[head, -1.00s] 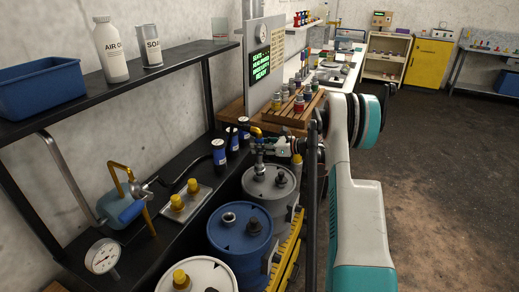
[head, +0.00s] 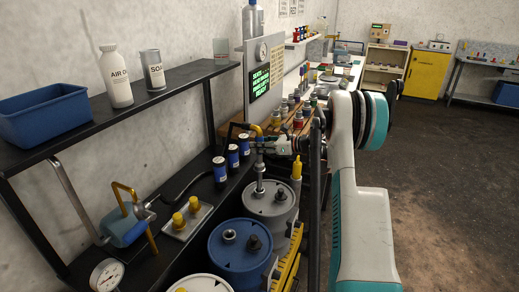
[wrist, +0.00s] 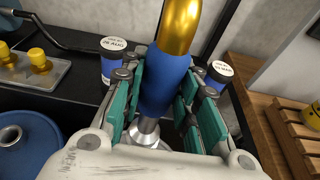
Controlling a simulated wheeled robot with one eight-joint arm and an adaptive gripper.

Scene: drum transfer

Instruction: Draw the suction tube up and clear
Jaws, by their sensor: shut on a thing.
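The suction tube shows a yellow bent top and blue sleeve (wrist: 165,80) in the wrist view. My gripper (head: 262,146) is shut around this sleeve, with its green-padded fingers (wrist: 167,92) on both sides. In the head view, the tube's grey metal shaft (head: 259,173) runs down from my gripper, roughly upright, to the opening of the grey drum (head: 283,208). The shaft's lower end is hidden, apparently inside the drum. A dark hose leads from the tube's top toward the hand pump (head: 124,226) on the bench.
A blue drum (head: 228,262) and a white drum stand nearer. Several blue-labelled bottles (head: 219,173) stand close behind the tube. A yellow-capped tray (head: 187,221) lies on the bench. The shelf (head: 165,98) is at upper left; the floor at right is clear.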

